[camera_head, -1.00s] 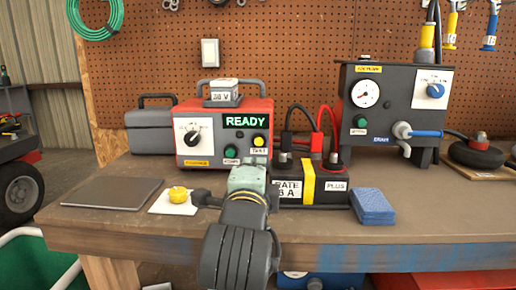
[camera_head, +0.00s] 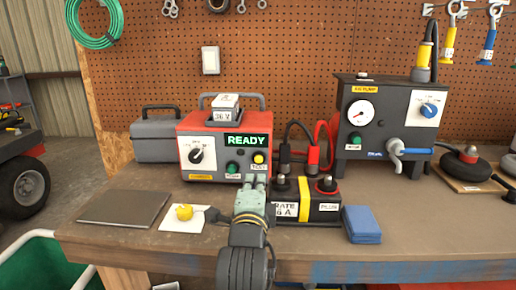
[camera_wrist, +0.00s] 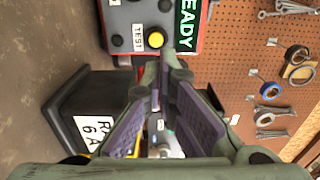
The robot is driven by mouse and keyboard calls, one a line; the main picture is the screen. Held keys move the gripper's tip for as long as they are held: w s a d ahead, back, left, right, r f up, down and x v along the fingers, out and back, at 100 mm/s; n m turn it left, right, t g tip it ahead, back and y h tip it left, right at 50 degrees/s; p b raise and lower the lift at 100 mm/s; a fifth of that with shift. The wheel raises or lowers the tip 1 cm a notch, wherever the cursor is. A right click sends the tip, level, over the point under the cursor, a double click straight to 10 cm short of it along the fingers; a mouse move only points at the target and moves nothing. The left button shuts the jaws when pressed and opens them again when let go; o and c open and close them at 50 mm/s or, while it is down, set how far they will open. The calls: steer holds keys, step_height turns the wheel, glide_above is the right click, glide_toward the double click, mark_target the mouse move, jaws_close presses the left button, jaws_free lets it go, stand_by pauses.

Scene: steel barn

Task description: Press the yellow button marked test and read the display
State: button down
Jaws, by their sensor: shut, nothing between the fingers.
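The red tester (camera_head: 262,131) stands on the bench with a lit display (camera_head: 247,141) reading READY in green. The yellow button (camera_head: 258,158) is at the lower right of its front; in the wrist view the button (camera_wrist: 156,40) sits beside the label TEST (camera_wrist: 138,39). My gripper (camera_head: 257,180) is shut and empty, just below the button in the head view. In the wrist view my fingertips (camera_wrist: 167,60) are beside the button and seem near it; I cannot tell the remaining gap. The button looks uncovered.
A green button (camera_head: 232,168) and a dial (camera_head: 202,152) share the tester's front. A black battery (camera_head: 327,211) with red and black clamps stands right of my gripper.

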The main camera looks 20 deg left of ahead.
mark_target(260, 154)
steer(key=p+x, duration=0.5)
steer(key=x, duration=0.5)
steer(key=shift+f, duration=0.15)
steer(key=shift+w+a, duration=0.15)
steer(key=shift+w, duration=0.55)
steer(key=shift+r, duration=0.4)
